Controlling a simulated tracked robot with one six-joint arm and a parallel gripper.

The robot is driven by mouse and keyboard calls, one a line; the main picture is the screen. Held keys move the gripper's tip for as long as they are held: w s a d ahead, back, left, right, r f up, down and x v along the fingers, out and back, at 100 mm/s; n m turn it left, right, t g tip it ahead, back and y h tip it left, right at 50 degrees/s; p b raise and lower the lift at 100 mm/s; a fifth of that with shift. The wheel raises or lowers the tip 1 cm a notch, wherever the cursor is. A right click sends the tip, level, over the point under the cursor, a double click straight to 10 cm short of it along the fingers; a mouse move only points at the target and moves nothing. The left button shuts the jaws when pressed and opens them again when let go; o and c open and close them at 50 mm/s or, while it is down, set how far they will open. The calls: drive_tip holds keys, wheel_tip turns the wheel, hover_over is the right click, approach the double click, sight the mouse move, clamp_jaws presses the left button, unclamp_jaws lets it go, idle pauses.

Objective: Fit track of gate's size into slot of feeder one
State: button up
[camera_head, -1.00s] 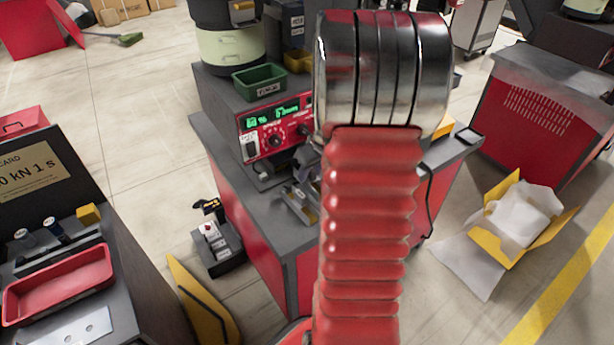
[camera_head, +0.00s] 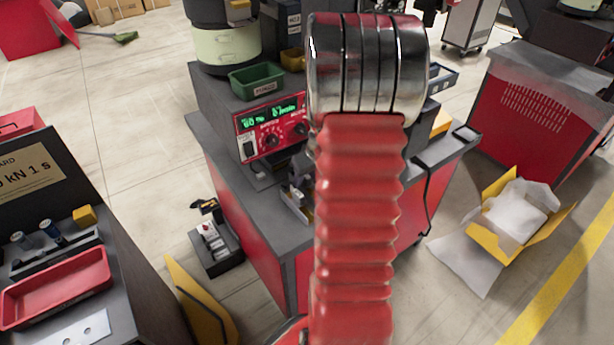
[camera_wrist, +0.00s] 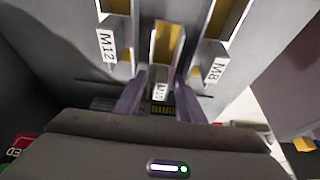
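In the wrist view, three grey channel-shaped tracks with yellow inside show: one labelled M12 (camera_wrist: 116,28) at left, one labelled M10 (camera_wrist: 163,48) in the middle, and one labelled M8 (camera_wrist: 222,28) at right. My gripper (camera_wrist: 161,88) has its purple fingers apart, one on each side of the M10 track's lower end. Narrow gaps seem to show between fingers and track. The pale green bowl feeder (camera_head: 228,45) stands at the back of the bench in the head view. My arm hides most of the gripper there. The feeder slot and gate cannot be made out.
A red control box (camera_head: 271,127) with green digits sits on the grey-topped bench (camera_head: 262,205). A green bin (camera_head: 257,80) stands above it. A red tray (camera_head: 55,288) lies on the left bench. A yellow open box (camera_head: 510,215) is on the floor at right.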

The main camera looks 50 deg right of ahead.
drive_tip(key=shift+r, duration=0.15)
drive_tip(key=v, duration=1.2)
idle(0.9)
drive_tip(key=w+a+r+n, duration=0.1)
drive_tip(key=a+r, duration=0.3)
drive_tip(key=a, duration=0.6)
drive_tip(key=a+r, duration=0.4)
drive_tip(key=a, duration=0.5)
drive_tip(key=shift+n+t+y, duration=0.5)
drive_tip(key=shift+n+t, duration=0.1)
drive_tip(key=shift+n, duration=0.1)
drive_tip(key=shift+s+a+r, duration=0.5)
drive_tip(key=shift+s+a, duration=1.15)
drive_tip(key=shift+a, duration=1.05)
drive_tip(key=shift+s+a+r, duration=0.5)
drive_tip(key=shift+s+a, duration=1.1)
drive_tip(key=shift+a, duration=1.1)
drive_tip(key=shift+s+a+r, duration=0.5)
drive_tip(key=shift+s+a, duration=1.15)
drive_tip(key=shift+a, duration=1.05)
drive_tip(key=shift+o, duration=0.3)
